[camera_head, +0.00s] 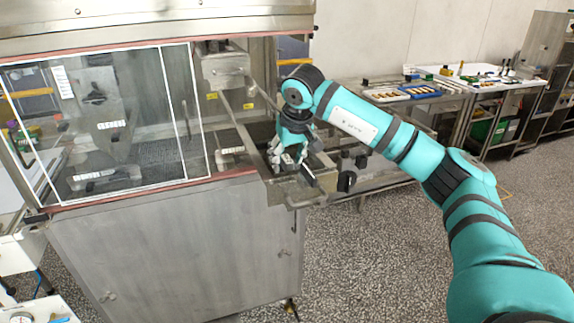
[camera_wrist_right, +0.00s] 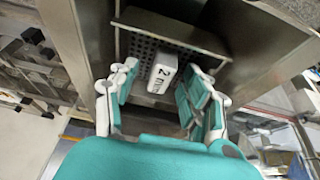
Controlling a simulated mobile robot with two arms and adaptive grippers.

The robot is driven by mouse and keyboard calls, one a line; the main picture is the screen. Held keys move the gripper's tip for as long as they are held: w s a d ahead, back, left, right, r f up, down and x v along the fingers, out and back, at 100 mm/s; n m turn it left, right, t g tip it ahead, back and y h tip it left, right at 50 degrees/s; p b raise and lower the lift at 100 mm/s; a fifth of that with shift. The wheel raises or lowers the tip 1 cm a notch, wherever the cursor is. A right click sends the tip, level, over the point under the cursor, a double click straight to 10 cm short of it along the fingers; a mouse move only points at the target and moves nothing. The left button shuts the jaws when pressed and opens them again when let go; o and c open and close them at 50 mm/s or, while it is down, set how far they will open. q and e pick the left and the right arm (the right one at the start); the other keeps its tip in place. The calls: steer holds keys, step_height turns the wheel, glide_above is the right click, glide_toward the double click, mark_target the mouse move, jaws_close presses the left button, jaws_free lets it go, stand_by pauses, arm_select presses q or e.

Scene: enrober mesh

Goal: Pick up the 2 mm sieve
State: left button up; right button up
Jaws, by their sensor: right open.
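The 2 mm sieve shows in the right wrist view as a dark perforated mesh (camera_wrist_right: 140,46) with a white block handle (camera_wrist_right: 162,72) marked "2 mm". It sits in a metal housing. My right gripper (camera_wrist_right: 160,98) is open, with its teal fingers on either side of the white handle; I cannot tell whether they touch it. In the head view my right gripper (camera_head: 288,160) reaches down into the open end of the steel machine, and the arm and fingers hide the sieve there. My left gripper is not in view.
The steel machine (camera_head: 180,250) fills the left, with a clear guard window (camera_head: 100,120) on its front. Metal walls and edges stand close around the gripper. Tables with trays (camera_head: 420,90) stand at the back right. The speckled floor (camera_head: 370,260) is open.

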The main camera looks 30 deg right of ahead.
jaws_close()
steer(key=shift+r, duration=0.1)
steer(key=shift+r, duration=0.1)
